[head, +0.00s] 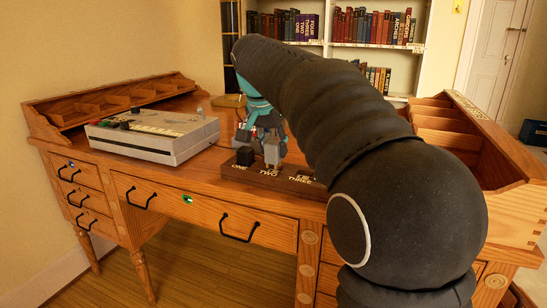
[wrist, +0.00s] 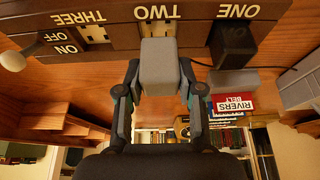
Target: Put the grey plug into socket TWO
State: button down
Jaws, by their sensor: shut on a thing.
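The grey plug (wrist: 159,68) is held between the two fingers of my gripper (wrist: 160,92). In the head view the grey plug (head: 271,153) stands over the strip near the TWO label, below my gripper (head: 264,133). The dark wooden socket strip (head: 268,178) lies on the desk, marked ONE, TWO and THREE. In the wrist view, socket TWO (wrist: 157,29) shows just beyond the plug's end, partly covered by it. I cannot tell whether the plug touches or enters it. Socket THREE (wrist: 97,33) is empty.
A black plug (wrist: 233,43) sits at socket ONE, close beside the grey plug. A white knob (wrist: 12,61) is by the ON/OFF marking. A grey console (head: 154,133) stands left on the desk (head: 220,200). Wooden pigeonholes (head: 445,125) rise at right.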

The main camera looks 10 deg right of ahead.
jog(key=shift+f, duration=1.3)
jog(key=shift+f, duration=0.15)
jog(key=c, duration=0.7)
grip_release()
jog(key=shift+r, duration=0.45)
jog(key=p+v, duration=0.1)
jog(key=v, duration=1)
jog(key=shift+s+a+r+p, duration=0.1)
jog(key=shift+r+p, duration=0.1)
jog(key=shift+p, duration=0.15)
